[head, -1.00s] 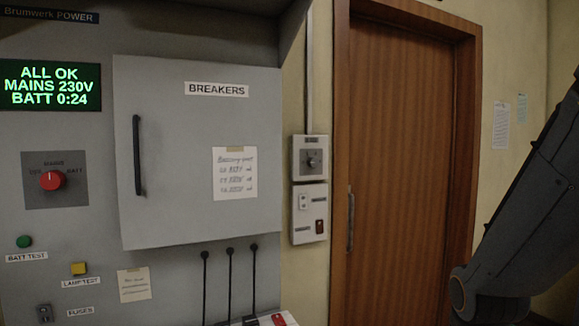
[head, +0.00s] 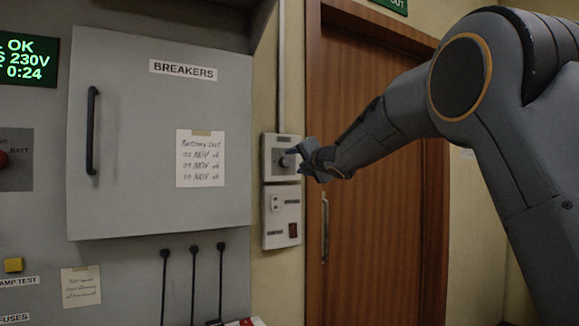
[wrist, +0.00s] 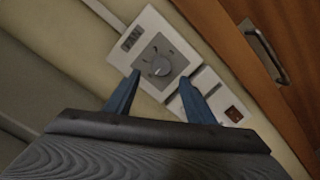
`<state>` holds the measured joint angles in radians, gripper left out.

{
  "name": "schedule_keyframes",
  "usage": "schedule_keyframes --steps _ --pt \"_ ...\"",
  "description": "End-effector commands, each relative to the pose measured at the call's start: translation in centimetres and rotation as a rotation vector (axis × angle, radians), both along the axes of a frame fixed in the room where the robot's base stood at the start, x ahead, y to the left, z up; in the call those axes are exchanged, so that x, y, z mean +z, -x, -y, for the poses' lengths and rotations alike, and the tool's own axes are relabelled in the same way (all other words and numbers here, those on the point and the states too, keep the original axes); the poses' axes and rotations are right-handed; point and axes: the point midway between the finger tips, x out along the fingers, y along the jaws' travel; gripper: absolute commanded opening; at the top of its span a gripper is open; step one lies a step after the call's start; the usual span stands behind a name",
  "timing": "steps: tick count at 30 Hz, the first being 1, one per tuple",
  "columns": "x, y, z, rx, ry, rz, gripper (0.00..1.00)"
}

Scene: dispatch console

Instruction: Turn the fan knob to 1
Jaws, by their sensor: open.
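The fan knob (wrist: 160,68) is a small grey dial on a square plate labelled FAN (wrist: 150,42), fixed to the wall between the breaker cabinet and the door. In the head view the fan plate (head: 270,147) shows, but my gripper (head: 291,160) covers much of the knob. In the wrist view my gripper (wrist: 160,88) is open, its two blue fingers reaching toward the plate with the knob between and beyond their tips. Nothing is between the fingers. I cannot tell which number the knob points to.
A lower panel (head: 282,218) with a red-brown switch (head: 293,230) sits just under the fan plate. The wooden door (head: 370,220) with its handle (head: 325,228) is close on the right. The grey breaker cabinet (head: 130,130) stands on the left.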

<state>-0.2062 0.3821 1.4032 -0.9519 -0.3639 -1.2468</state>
Motion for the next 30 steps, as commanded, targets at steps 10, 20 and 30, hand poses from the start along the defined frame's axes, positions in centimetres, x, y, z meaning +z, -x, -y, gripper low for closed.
schedule_keyframes --steps 10,20,30 --pt "0.0 -4.0 -2.1 -0.002 -0.002 -0.005 0.50" --pt "0.0 -5.9 -3.1 -0.002 -0.003 -0.004 0.50" --pt "-0.1 -6.0 -3.2 -0.003 -0.004 -0.005 0.41"
